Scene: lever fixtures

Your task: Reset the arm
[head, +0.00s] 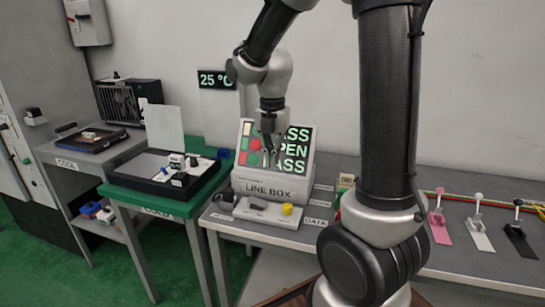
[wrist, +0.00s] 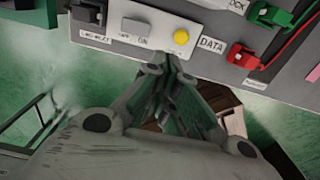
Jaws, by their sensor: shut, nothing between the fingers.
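My gripper (head: 268,139) hangs in front of the screen of the line box (head: 262,190) in the head view, fingers pointing down. In the wrist view my gripper (wrist: 167,62) is shut and empty, its tips near the edge of a grey panel. That panel carries a yellow round button (wrist: 181,37), which also shows in the head view (head: 287,209). A light grey switch block (wrist: 137,26) is left of the button. My arm rises from the base at the right of the head view.
Pink (head: 437,219), white (head: 478,224) and black (head: 517,228) lever fixtures stand on the right bench. A green table (head: 148,205) with a black tray is left. A grey shelf (head: 97,163) stands further left. Green floor is open in front.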

